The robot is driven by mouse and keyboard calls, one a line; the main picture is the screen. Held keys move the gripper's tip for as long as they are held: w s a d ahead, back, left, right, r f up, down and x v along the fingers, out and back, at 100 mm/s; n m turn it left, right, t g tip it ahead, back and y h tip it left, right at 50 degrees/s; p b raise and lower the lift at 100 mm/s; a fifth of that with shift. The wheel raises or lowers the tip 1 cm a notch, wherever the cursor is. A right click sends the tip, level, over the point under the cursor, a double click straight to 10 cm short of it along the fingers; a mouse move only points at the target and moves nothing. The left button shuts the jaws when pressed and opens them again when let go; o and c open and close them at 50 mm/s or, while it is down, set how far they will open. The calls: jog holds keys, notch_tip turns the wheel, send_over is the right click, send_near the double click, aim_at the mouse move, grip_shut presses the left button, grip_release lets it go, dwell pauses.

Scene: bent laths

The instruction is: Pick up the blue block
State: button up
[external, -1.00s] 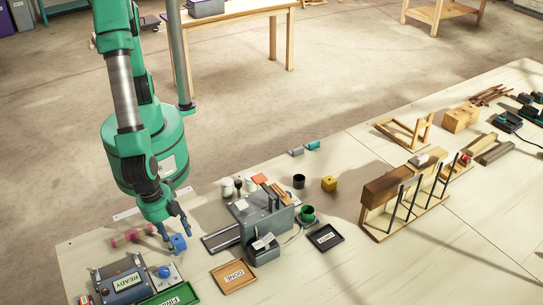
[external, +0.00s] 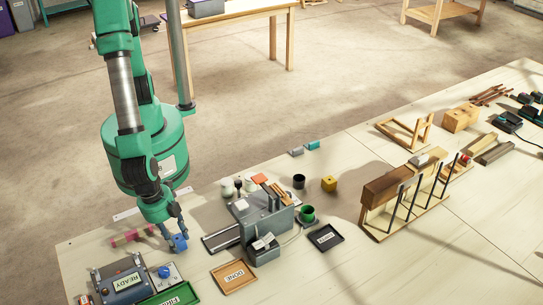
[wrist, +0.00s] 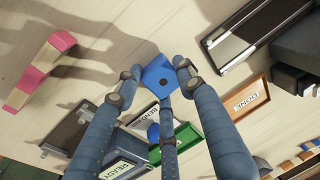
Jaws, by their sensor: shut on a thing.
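The blue block (external: 180,242) is at the left end of the workbench, under my arm. My gripper (external: 173,239) is down at the block, with its fingers around it. In the wrist view the blue block (wrist: 158,77) sits between the fingertips of my gripper (wrist: 157,80), one finger on each side and a third below. The gripper is shut on the block. I cannot tell whether the block touches the bench.
A pink-ended block (external: 131,236) lies left of the gripper. The READY box (external: 126,281), a green tray (external: 172,297) and the DONE tray (external: 233,278) are in front. A grey machine (external: 262,225) stands to the right.

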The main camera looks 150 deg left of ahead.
aim_at(177, 238)
jog(key=shift+r, duration=0.1)
jog(key=shift+r, duration=0.45)
jog(key=r, duration=0.2)
jog(key=shift+s+r+p, duration=0.2)
jog(key=shift+r+p, duration=0.15)
jog(key=shift+p, duration=0.05)
jog(key=s, duration=0.5)
jog(key=s+a, duration=0.1)
jog(key=s, duration=0.4)
jog(key=s+a+r, duration=0.1)
jog(key=s, duration=0.4)
jog(key=shift+s+a+r+p, duration=0.1)
jog(key=shift+s+a+p, duration=0.1)
jog(key=shift+s+p, duration=0.1)
